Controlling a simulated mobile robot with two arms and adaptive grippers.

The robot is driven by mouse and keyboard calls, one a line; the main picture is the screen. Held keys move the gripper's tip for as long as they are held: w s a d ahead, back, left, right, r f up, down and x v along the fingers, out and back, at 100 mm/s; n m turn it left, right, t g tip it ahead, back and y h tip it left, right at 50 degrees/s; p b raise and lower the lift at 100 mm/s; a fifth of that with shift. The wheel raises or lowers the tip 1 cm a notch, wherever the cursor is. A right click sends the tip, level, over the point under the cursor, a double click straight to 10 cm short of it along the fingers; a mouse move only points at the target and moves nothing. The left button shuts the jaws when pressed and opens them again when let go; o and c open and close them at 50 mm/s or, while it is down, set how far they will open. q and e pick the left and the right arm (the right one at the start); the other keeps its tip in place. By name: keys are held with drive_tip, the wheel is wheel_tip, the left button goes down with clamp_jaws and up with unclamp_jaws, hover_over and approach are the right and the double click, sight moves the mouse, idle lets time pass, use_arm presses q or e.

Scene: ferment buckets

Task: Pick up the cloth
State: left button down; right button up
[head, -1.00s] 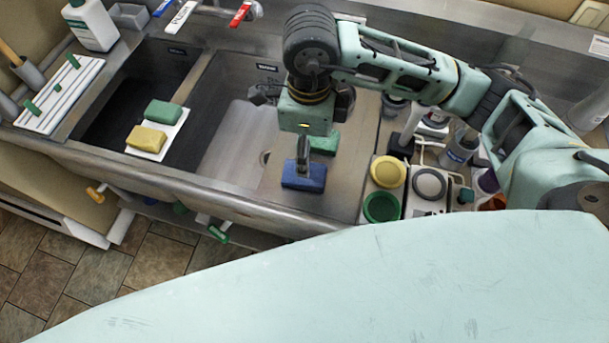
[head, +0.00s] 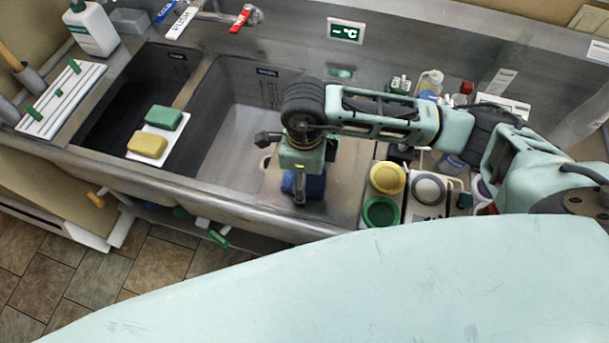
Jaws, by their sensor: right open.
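A blue folded cloth (head: 316,187) lies on the steel surface at the right of the sink, near its front edge. My right gripper (head: 300,196) points down at the cloth, with its fingers right over or at it and hiding part of it. The gripper is open. I cannot tell whether the fingers touch the cloth. My left gripper is not in view.
Yellow (head: 387,177) and green (head: 381,211) round containers stand close to the right of the cloth. The middle basin (head: 228,125) looks empty.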

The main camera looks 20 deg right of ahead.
drive_tip(key=c, duration=1.1)
